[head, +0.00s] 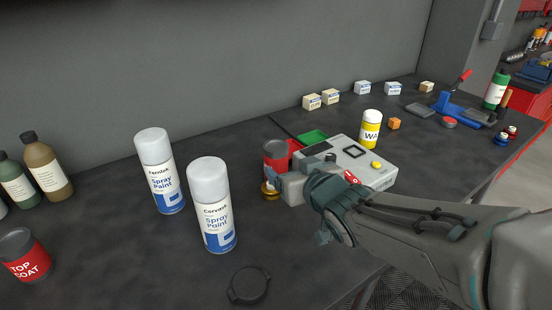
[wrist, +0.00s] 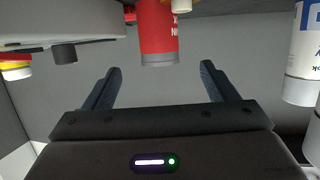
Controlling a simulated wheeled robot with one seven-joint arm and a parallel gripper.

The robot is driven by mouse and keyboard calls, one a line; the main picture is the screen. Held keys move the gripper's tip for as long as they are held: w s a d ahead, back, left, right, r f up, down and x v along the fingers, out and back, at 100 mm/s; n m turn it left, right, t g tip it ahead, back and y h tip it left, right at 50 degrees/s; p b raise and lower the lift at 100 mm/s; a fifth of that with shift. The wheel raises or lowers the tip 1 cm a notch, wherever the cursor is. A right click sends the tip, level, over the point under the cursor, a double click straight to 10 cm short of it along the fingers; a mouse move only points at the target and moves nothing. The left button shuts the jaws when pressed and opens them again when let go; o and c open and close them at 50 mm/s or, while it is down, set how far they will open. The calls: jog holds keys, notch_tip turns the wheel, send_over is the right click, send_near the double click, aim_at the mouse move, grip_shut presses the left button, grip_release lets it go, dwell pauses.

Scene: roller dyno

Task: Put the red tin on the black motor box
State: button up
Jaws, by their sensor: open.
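A red tin (head: 276,152) with a dark top stands on the dark bench beside the grey box-shaped device, partly hidden behind my gripper. In the wrist view the red tin (wrist: 158,38) appears upside down, centred ahead of the gap between my fingertips. My gripper (wrist: 161,70) is open, one finger towards each side of the tin, with no visible grip on it. In the head view the fingers are hard to make out. A second red tin, labelled TOP COAT (head: 27,262), stands at the left front. I cannot make out a black motor box with certainty.
Two spray paint cans (head: 160,172) (head: 213,208) stand left of the red tin. A brass-coloured piece (head: 270,190) sits close by my gripper. The grey device (head: 352,158), a green tray (head: 312,137) and a yellow-white bottle (head: 371,130) are near. A black ring (head: 248,285) lies at the front.

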aim_at(280, 159)
jog(key=shift+p+x, duration=1.25)
jog(key=shift+x, duration=0.1)
jog(key=x, duration=0.2)
jog(key=shift+w+f, duration=0.1)
jog(key=shift+w, duration=0.15)
jog(key=shift+x, duration=2.75)
jog(key=c, duration=1.3)
